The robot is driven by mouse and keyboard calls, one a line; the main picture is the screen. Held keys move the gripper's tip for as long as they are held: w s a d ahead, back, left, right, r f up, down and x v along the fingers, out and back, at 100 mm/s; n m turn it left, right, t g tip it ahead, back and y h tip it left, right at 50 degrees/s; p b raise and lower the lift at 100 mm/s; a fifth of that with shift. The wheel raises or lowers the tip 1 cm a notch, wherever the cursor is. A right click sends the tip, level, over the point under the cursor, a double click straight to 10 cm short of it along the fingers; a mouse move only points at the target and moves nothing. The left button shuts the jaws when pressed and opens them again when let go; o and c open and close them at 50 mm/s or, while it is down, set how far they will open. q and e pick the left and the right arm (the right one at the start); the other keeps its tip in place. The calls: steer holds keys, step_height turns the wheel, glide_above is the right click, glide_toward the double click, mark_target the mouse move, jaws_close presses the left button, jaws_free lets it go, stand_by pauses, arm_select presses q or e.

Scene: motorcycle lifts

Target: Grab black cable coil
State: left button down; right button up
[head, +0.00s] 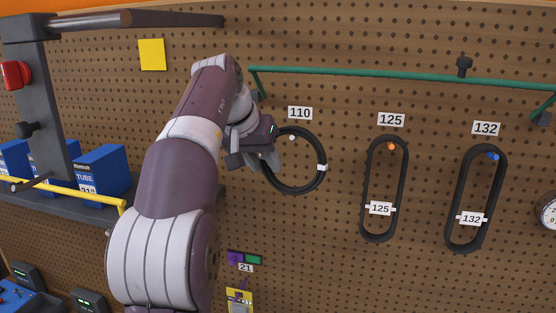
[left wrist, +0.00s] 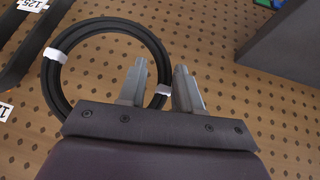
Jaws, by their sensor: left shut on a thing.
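The black cable coil (head: 323,150) is a round ring with white bands, hanging on a peg under the label 110 on the pegboard. My left gripper (head: 268,158) reaches it from the left and is shut on the coil's left side. In the left wrist view the coil (left wrist: 52,85) passes between the two grey fingers of the gripper (left wrist: 162,84), by a white band. The fingers and palm hide a small part of the ring. My right gripper is not in view.
Two long black loops hang to the right, the 125 loop (head: 364,200) and the 132 loop (head: 452,205). A green rail (head: 400,76) runs above them. Blue boxes (head: 100,172) stand on a shelf at the left. A gauge (head: 549,211) shows at the right edge.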

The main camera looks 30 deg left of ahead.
arm_select(q)
steer(key=shift+a+f, duration=0.1)
steer(key=shift+f, duration=0.25)
